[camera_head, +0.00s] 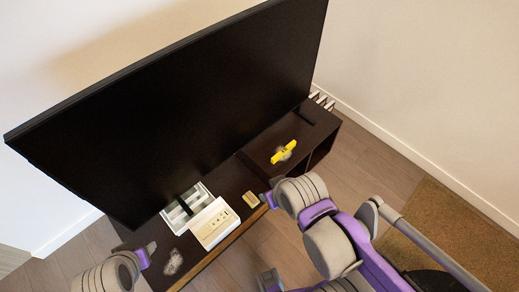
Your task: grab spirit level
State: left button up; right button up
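The yellow spirit level (284,152) lies on the dark TV stand (262,150), towards its right end and in front of the screen. A small greyish patch shows at its middle. My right gripper (268,197) is over the front edge of the stand, apart from the level and nearer to me; its fingers are mostly hidden by my wrist. My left gripper (148,252) is at the left end of the stand, far from the level. Its fingers are small and seen from behind, so its opening is unclear.
A large black TV (190,105) stands behind the level. A white box (214,224), a white tray (178,217), a small yellow-brown block (251,199) and a greyish clump (173,262) occupy the left part. A brown rug (450,225) lies at right.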

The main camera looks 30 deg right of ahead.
aim_at(277, 157)
jog(key=l+u, duration=0.35)
jog(key=i+l+u, duration=0.1)
jog(key=u, duration=0.25)
jog(key=l+u, duration=0.45)
jog(key=l, duration=0.25)
jog(key=k+l+u, duration=0.15)
jog(key=l, duration=0.2)
jog(key=k+l+u, duration=0.2)
jog(key=l, duration=0.15)
jog(key=k+l, duration=0.1)
jog(key=l, duration=0.25)
jog(key=l+u, duration=0.1)
jog(key=l, duration=0.25)
jog(key=k+l+u, duration=0.1)
jog(key=l, duration=0.25)
jog(key=k+l, duration=0.15)
jog(key=l, duration=0.2)
jog(key=k+l, duration=0.1)
jog(key=l, duration=0.2)
jog(key=k+l, duration=0.15)
jog(key=l, duration=0.2)
jog(key=k+l, duration=0.1)
jog(key=l, duration=0.25)
jog(key=k+l, duration=0.15)
jog(key=l, duration=0.15)
